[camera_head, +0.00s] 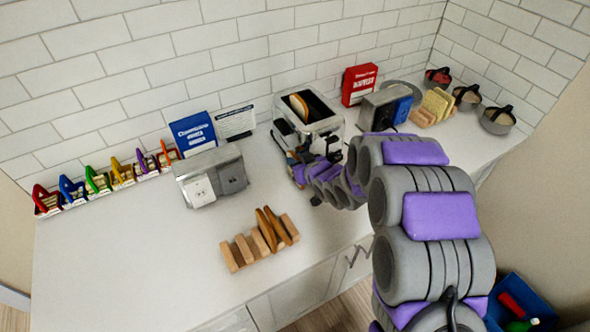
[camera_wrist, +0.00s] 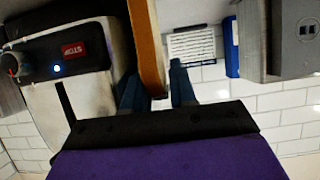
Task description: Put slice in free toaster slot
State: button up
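The silver toaster (camera_head: 327,138) stands on the counter near the back wall. One brown slice (camera_head: 298,106) sits in its left slot; the right slot (camera_head: 320,104) looks dark and empty. In the wrist view the toaster's side (camera_wrist: 75,85), with a red STOP label and a blue light, is at left. My gripper (camera_wrist: 157,92) has a bread slice (camera_wrist: 147,42) between its two dark fingers and appears closed on it. In the head view my gripper (camera_head: 288,153) is at the toaster's front left side, and its slice is hard to make out there.
A wooden rack (camera_head: 240,252) with two slices (camera_head: 273,228) stands at the front. A grey outlet box (camera_head: 212,178), a blue box (camera_head: 193,133) and a white card (camera_head: 236,121) are left of the toaster. A red box (camera_head: 359,84) and second metal appliance (camera_head: 380,108) are right.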

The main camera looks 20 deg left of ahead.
jog(key=shift+c, duration=1.4)
jog(key=shift+d, duration=0.25)
grip_shut()
jog(key=shift+a+r, duration=0.1)
jog(key=shift+a, duration=0.05)
